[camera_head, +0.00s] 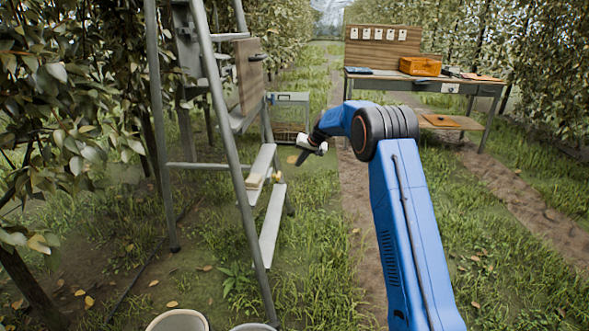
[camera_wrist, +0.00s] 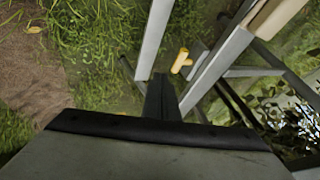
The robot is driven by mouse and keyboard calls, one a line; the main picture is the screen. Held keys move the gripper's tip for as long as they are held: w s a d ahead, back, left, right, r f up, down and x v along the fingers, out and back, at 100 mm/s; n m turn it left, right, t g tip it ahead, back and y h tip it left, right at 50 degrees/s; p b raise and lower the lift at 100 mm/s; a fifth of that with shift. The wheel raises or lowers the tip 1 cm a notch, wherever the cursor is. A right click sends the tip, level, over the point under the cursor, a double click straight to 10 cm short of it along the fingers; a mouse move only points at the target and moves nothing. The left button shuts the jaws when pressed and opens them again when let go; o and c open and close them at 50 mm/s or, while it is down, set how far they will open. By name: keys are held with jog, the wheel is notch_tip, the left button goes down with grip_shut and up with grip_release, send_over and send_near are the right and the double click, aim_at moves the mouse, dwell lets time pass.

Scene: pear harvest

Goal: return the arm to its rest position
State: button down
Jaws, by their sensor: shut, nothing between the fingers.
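My blue arm (camera_head: 403,225) rises from the lower right of the head view and bends at a dark round joint toward the left. My gripper (camera_head: 303,156) hangs at its end, in the air just right of the metal stepladder. In the wrist view my gripper (camera_wrist: 162,92) shows as one dark narrow shape, its fingers together with nothing between them. The ladder's steps and rails lie close beyond it.
A workbench (camera_head: 425,82) with an orange case (camera_head: 420,66) stands at back right. Two buckets (camera_head: 177,321) sit at the bottom edge. Grass and a dirt path lie open at right.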

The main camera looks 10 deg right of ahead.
jog(key=s+d+r+h, duration=0.1)
jog(key=s+r, duration=0.6)
jog(key=s, duration=0.5)
jog(key=s+r+n, duration=0.1)
jog(key=s+r, duration=0.5)
jog(key=s, duration=0.6)
jog(key=s+d+r+h, duration=0.1)
jog(key=s+r, duration=0.6)
jog(key=s, duration=0.5)
jog(key=s+d+f, duration=0.1)
jog(key=s, duration=2.1)
jog(key=s+d+f+h, duration=0.1)
jog(key=s+f, duration=0.3)
jog(key=s, duration=0.5)
jog(key=s+d+f+n+h, duration=0.1)
jog(key=s+f, duration=0.4)
jog(key=s, duration=0.4)
jog(key=shift+s+d+g, duration=0.15)
jog(key=shift+s+g, duration=0.25)
